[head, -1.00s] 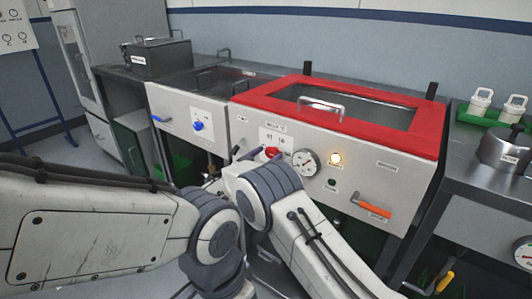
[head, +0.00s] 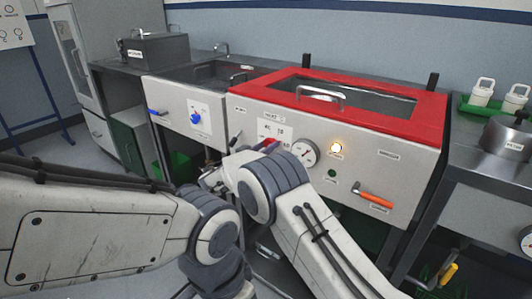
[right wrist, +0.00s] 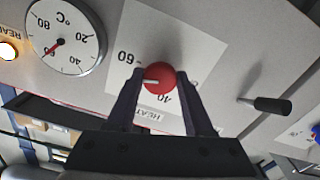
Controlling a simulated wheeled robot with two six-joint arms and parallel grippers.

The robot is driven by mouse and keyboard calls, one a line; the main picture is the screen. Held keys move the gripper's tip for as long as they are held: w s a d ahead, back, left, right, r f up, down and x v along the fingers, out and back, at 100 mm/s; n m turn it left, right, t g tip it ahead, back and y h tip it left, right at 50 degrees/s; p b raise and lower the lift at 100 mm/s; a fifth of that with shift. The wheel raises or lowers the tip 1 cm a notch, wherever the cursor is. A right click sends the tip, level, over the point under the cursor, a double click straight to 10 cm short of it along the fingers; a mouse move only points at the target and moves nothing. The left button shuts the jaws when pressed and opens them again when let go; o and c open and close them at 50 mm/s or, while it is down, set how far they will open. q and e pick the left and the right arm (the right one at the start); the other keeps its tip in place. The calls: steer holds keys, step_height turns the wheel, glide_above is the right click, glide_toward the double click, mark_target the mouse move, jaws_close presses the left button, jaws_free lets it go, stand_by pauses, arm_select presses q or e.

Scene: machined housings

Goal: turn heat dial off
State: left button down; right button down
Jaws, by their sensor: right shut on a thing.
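The red heat dial (right wrist: 160,78) sits on the pale front panel of the red-rimmed bath. In the right wrist view its white mark points left, a little below the 60 print. My right gripper (right wrist: 158,76) is shut on the dial, one finger on each side.
A round temperature gauge (head: 305,153) and a lit amber lamp (head: 336,148) are right of the dial. An orange-handled valve (head: 373,197) sticks out farther right. A black lever (right wrist: 268,104) juts out beside the dial. A blue knob (head: 195,117) is on the neighbouring unit.

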steer(key=n+b, duration=0.3)
steer(key=n, duration=0.3)
steer(key=shift+a+n, duration=0.1)
steer(key=shift+n, duration=0.2)
steer(key=n, duration=0.3)
steer(key=shift+r+n+b, duration=0.1)
steer(key=shift+n+b, duration=0.2)
steer(key=shift+b, duration=0.1)
steer(key=n, duration=0.3)
steer(key=shift+n+p, duration=0.3)
steer(key=n+p, duration=0.2)
steer(key=n, duration=0.2)
steer(key=shift+a+r+n, duration=0.1)
steer(key=shift+n, duration=0.2)
steer(key=n+p, duration=0.3)
steer(key=n, duration=0.2)
steer(key=n+p, duration=0.3)
steer(key=n, duration=0.2)
steer(key=shift+n, duration=0.4)
steer(key=shift+f+n+p, duration=0.2)
steer(key=shift+n+p, duration=0.5)
steer(key=shift+n, duration=0.9)
steer(key=shift+s+f+n, duration=0.1)
steer(key=shift+n, duration=0.2)
